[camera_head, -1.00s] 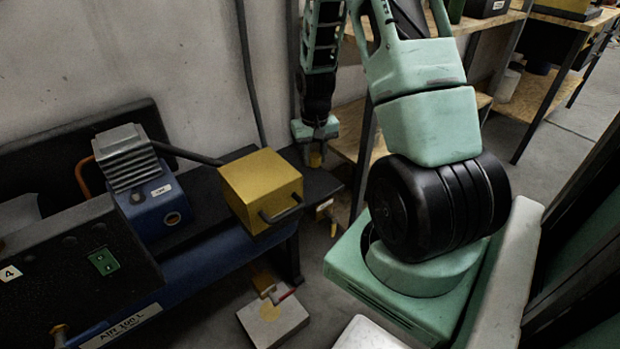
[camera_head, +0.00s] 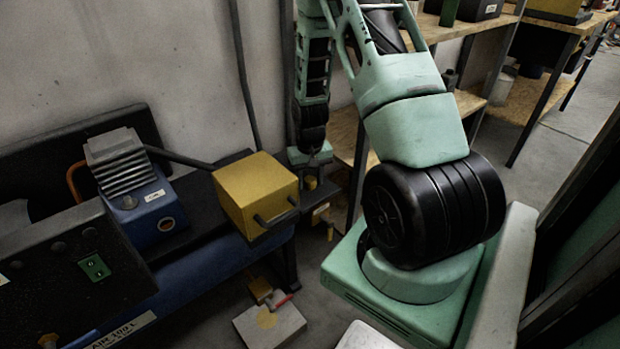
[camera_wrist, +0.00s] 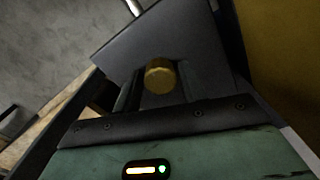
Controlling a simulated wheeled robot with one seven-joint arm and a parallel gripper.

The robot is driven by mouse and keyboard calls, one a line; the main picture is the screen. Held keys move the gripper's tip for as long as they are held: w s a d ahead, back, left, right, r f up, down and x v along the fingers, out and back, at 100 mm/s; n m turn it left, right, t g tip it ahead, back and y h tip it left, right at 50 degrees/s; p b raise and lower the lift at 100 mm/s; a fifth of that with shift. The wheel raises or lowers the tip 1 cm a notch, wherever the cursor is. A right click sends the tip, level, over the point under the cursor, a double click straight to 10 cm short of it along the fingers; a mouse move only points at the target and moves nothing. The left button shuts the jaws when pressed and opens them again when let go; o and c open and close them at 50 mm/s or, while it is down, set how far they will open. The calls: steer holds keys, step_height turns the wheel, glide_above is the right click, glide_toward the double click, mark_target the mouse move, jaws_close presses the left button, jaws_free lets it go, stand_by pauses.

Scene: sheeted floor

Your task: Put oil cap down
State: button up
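The oil cap is a small brass-coloured cylinder; it shows in the wrist view (camera_wrist: 160,77) between my fingers and in the head view (camera_head: 311,183) at the lower tip of my gripper (camera_head: 312,174). My gripper (camera_wrist: 160,85) is shut on it and points down. In the head view the cap is just right of the yellow box (camera_head: 250,190), near the right end of the compressor's dark top plate (camera_head: 232,160). That flat dark plate lies under the cap in the wrist view (camera_wrist: 175,38). I cannot tell whether the cap touches it.
The yellow box rises close beside my gripper, also at the right of the wrist view (camera_wrist: 285,60). A blue motor (camera_head: 148,208) with a finned grey head stands farther left. Wooden shelves (camera_head: 470,105) stand behind my arm. A pale block (camera_head: 270,324) lies on the floor.

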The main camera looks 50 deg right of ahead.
mark_target(310, 179)
steer(key=shift+o, duration=0.5)
steer(key=shift+r, duration=0.15)
step_height(310, 179, up, 12)
steer(key=p, duration=0.2)
steer(key=a+r+n, duration=0.2)
steer(key=a, duration=0.5)
steer(key=w+a+r+n, duration=0.1)
steer(key=a+r+n, duration=0.1)
steer(key=a, duration=0.5)
steer(key=a+r+n, duration=0.1)
steer(key=a+r, duration=0.2)
steer(key=a, duration=0.5)
steer(key=shift+w+r+n+y, duration=0.1)
steer(key=shift+w+n+y, duration=0.05)
steer(key=shift+n+y, duration=0.25)
steer(key=s+a+r+n, duration=0.2)
steer(key=s+a+n, duration=0.2)
steer(key=s+a, duration=0.5)
steer(key=s+a+r+n, duration=0.3)
steer(key=s+a+n, duration=0.1)
steer(key=s+a, duration=0.5)
steer(key=shift+r+n, duration=0.3)
steer(key=shift+n, duration=0.1)
steer(key=shift+a, duration=0.15)
